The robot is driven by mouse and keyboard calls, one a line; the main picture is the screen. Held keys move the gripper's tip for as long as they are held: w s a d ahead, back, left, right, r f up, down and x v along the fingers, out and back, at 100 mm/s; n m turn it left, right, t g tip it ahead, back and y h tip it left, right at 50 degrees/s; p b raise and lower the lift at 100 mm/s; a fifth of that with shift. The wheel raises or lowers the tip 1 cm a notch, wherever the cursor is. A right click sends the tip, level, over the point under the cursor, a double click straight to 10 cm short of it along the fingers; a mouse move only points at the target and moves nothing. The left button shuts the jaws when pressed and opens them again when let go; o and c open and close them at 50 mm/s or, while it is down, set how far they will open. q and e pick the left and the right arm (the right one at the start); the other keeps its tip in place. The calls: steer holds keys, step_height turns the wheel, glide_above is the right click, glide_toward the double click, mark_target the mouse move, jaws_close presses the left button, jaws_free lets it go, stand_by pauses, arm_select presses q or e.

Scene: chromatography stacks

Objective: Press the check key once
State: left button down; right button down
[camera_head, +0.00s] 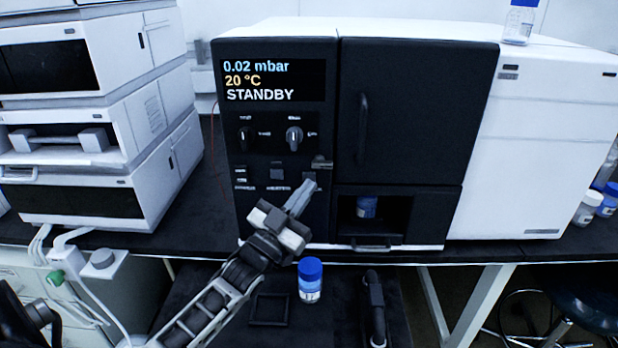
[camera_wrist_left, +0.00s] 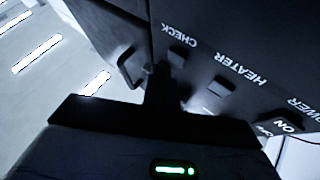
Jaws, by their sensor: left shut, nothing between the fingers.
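The check key (camera_wrist_left: 180,58) is a dark square key under its CHECK label in the left wrist view, where the panel appears upside down. In the head view it is mostly hidden behind the fingers, at the right end of the key row on the black instrument front (camera_head: 300,215). My left gripper (camera_head: 306,190) is shut and empty, its fingertips pointing at the panel by this key. In the left wrist view the fingertips (camera_wrist_left: 157,75) appear close beside the key; I cannot tell whether they touch it. My right gripper is not in view.
The heater key (camera_head: 277,173) and power switch (camera_head: 240,173) are left of the check key. Knobs (camera_head: 294,138) sit above, under a display (camera_head: 272,80) reading 0.02 mbar, 20 °C, STANDBY. A door handle (camera_head: 362,122) is right. A blue-capped bottle (camera_head: 310,282) stands below.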

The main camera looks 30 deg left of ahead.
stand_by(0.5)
arm_select(q)
steer(key=shift+w+a, duration=0.2)
steer(key=shift+w, duration=0.15)
steer(key=shift+w+a+b, duration=0.2)
steer(key=shift+w+b, duration=0.1)
stand_by(0.6)
stand_by(0.3)
steer(key=shift+s+d+p, duration=0.4)
steer(key=shift+s+p, duration=0.1)
steer(key=shift+s, duration=0.2)
